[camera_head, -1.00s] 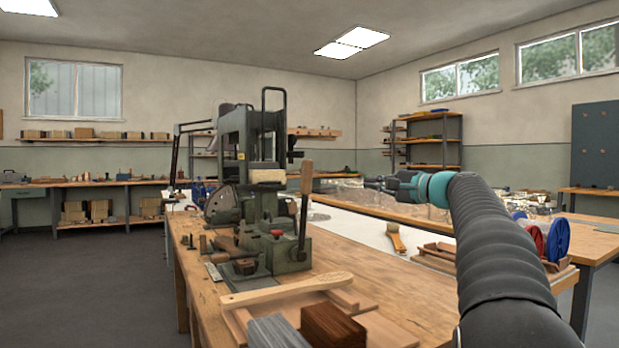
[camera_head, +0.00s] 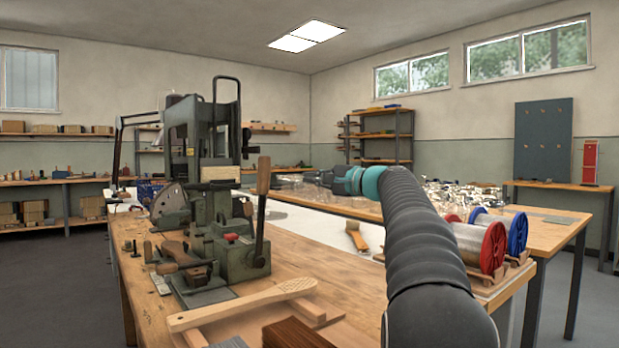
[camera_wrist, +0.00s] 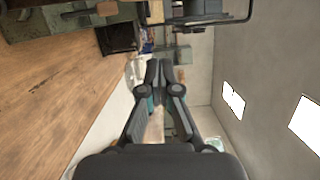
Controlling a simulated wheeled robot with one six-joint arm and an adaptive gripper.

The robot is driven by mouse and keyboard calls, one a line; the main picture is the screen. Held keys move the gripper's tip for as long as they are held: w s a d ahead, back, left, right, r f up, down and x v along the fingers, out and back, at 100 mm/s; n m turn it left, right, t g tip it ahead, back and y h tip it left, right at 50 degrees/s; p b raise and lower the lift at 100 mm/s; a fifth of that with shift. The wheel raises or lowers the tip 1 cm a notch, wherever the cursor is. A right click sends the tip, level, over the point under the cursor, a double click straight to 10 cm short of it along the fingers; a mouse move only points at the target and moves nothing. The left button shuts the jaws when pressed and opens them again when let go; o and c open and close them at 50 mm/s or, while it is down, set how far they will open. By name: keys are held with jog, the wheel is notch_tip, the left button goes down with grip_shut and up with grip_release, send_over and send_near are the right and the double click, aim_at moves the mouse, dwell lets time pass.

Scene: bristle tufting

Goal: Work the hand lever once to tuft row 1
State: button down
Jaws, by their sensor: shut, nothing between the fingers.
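The green tufting machine (camera_head: 205,190) stands on the wooden bench in the head view. Its hand lever (camera_head: 263,175), with a wooden grip, stands nearly upright at the machine's right front. Part of the machine (camera_wrist: 205,12) shows along that view's top edge. A wooden brush paddle (camera_head: 240,305) lies in front of the machine.
Wire spools with red and blue flanges (camera_head: 485,240) stand right of my arm. A wood-handled brush (camera_head: 356,236) lies on the pale strip (camera_head: 310,222) behind. A dark wood block (camera_head: 296,333) lies at the front edge. Bare bench lies right of the machine.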

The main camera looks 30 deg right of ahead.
jog(key=w+a, duration=0.5)
jog(key=a, duration=0.2)
jog(key=shift+w+r+p, duration=0.25)
jog(key=shift+w+p, duration=0.15)
jog(key=shift+p, duration=0.05)
